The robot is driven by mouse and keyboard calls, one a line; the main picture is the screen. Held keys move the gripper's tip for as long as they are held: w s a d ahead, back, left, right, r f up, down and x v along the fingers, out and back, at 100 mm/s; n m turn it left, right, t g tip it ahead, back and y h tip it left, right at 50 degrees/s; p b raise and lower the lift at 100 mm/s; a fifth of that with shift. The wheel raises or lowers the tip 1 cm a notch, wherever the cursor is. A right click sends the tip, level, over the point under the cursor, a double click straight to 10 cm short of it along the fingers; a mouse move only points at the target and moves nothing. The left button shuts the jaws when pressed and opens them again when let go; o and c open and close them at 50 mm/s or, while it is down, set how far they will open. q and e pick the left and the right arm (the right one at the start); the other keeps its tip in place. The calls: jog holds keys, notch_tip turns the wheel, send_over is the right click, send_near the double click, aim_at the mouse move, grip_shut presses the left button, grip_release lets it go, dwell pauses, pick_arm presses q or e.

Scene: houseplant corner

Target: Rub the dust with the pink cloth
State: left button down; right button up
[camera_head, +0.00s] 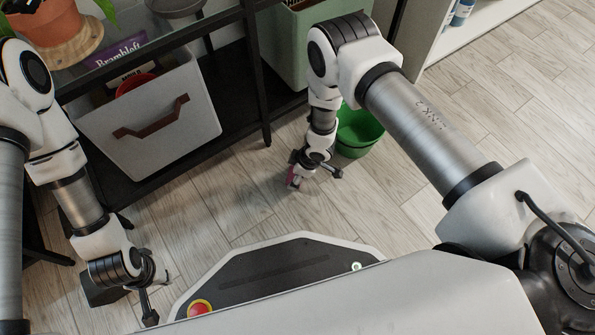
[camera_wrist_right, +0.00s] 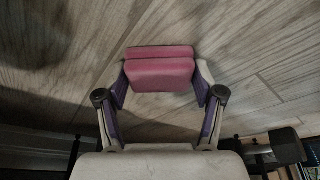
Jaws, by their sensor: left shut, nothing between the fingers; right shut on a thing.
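The pink cloth (camera_wrist_right: 160,72) is folded into a pad and sits between the fingers of my right gripper (camera_wrist_right: 160,92) in the right wrist view. The gripper is shut on it. I cannot tell whether the cloth touches the floor. A dark patch (camera_wrist_right: 35,38) lies left of the cloth in the wrist view; I cannot tell whether it is dust or shadow. My left gripper (camera_head: 149,312) is shut and empty at the lower left.
A green bucket (camera_head: 358,132) stands just right of the right gripper. A black shelf frame (camera_head: 258,80) holds a pale bin (camera_head: 160,135) with a brown handle, a green bin (camera_head: 300,40) and a potted plant (camera_head: 58,40). Floor at right is clear.

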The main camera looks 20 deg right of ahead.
jog(key=r+p, duration=0.2)
jog(key=r, duration=0.1)
jog(key=shift+s+a+r, duration=0.1)
jog(key=shift+a+r, duration=0.1)
jog(key=shift+r, duration=0.05)
notch_tip(320, 180, up, 5)
jog(key=p, duration=0.4)
jog(key=shift+p, duration=0.4)
jog(key=shift+f, duration=0.1)
